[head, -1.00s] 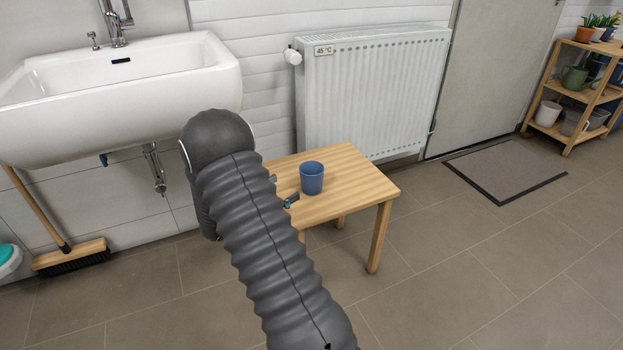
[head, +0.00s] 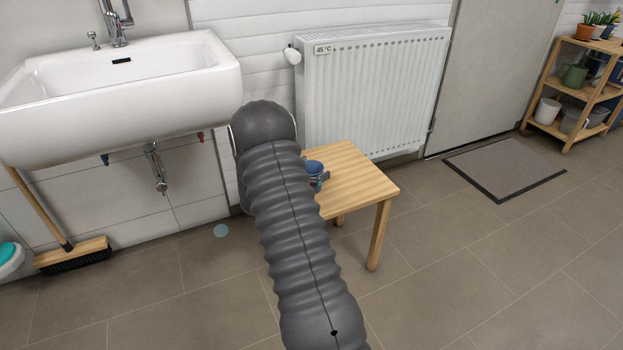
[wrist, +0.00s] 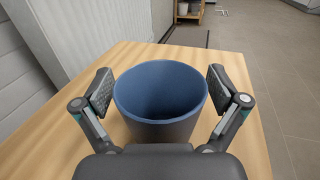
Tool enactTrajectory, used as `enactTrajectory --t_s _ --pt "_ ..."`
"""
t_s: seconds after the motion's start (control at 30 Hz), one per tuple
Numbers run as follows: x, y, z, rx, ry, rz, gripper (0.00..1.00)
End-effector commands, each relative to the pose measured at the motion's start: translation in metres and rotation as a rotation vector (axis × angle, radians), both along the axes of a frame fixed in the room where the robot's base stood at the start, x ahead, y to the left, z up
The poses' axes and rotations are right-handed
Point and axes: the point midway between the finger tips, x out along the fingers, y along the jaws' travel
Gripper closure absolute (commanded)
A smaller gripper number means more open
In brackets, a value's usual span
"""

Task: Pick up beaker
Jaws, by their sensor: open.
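The blue beaker (wrist: 160,95) stands upright on the wooden table in the wrist view, its open rim facing up. My gripper (wrist: 160,88) is open, with one finger on each side of the beaker. Small gaps show between the finger pads and the beaker's sides. In the head view only the top of the beaker (head: 314,166) shows, with one finger of my gripper (head: 320,181) beside it. My dark arm hides the rest of the gripper and part of the table.
The small wooden table (head: 362,185) stands before a white radiator (head: 372,90). A white sink (head: 120,95) is at the left, above a broom (head: 72,250). A floor mat (head: 503,167) and a plant shelf (head: 580,90) are at the right. Open tiled floor lies in front.

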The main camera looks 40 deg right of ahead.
Motion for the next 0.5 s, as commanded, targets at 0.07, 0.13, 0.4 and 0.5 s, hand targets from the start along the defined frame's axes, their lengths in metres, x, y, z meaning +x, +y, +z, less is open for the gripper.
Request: enactTrajectory --t_s 0.07,0.13,0.4,0.5 --pt "-0.0002 -0.0098 -0.0005 0.001 0.001 -0.002 0.04" --pt "0.0006 -0.013 -0.0007 0.001 0.001 0.0 0.04" --pt "0.0008 -0.0131 -0.001 0.001 0.001 0.0 0.24" --pt "0.0008 -0.013 -0.0009 0.001 0.001 0.0 0.49"
